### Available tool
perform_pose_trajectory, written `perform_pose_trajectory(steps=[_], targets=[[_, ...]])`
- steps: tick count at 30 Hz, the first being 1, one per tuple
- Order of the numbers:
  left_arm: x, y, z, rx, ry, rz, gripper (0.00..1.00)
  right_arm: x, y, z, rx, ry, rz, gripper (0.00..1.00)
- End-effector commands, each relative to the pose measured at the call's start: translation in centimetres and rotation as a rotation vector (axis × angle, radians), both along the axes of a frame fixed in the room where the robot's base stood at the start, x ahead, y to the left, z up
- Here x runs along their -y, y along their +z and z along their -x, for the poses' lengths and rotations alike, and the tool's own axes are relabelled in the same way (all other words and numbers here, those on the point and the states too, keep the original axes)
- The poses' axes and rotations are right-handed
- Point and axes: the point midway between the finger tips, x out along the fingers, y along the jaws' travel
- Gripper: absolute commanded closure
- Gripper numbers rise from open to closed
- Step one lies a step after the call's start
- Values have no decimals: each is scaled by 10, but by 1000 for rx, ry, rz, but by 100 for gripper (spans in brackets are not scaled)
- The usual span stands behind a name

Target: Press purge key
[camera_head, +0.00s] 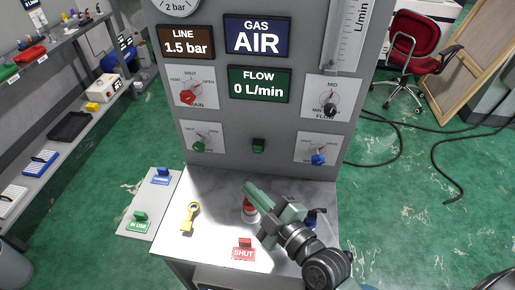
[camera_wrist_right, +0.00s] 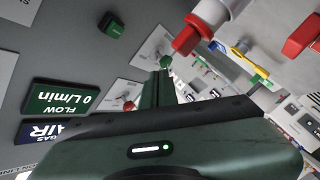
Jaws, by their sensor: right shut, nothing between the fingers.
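A small dark green square key (camera_head: 259,146) stands out from the grey panel below the FLOW display; it also shows in the wrist view (camera_wrist_right: 115,27). No purge label is readable on it. My right gripper (camera_head: 249,188) is shut and empty, its green fingers pointing up and left over the counter. It is apart from the green key, below it in the head view. In the wrist view its fingers (camera_wrist_right: 160,86) point toward the panel. My left gripper is not in view.
A red-topped white cylinder (camera_head: 249,211) stands on the counter (camera_head: 210,190), partly behind my gripper. A yellow key-shaped piece (camera_head: 190,216), a red SHUT tag (camera_head: 243,252) and a blue piece (camera_head: 316,217) are near.

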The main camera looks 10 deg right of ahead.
Motion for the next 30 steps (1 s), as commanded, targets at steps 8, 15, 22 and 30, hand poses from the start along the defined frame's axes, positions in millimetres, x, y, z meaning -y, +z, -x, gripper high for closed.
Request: perform_pose_trajectory(steps=[8,15,22,30], targets=[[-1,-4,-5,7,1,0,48,6,-1,-15,1,-1,2,100],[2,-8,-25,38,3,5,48,20,-1,-47,2,-1,1,100],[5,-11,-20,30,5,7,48,30,-1,-71,0,1,3,100],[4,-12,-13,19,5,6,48,34,0,-81,-1,0,1,100]])
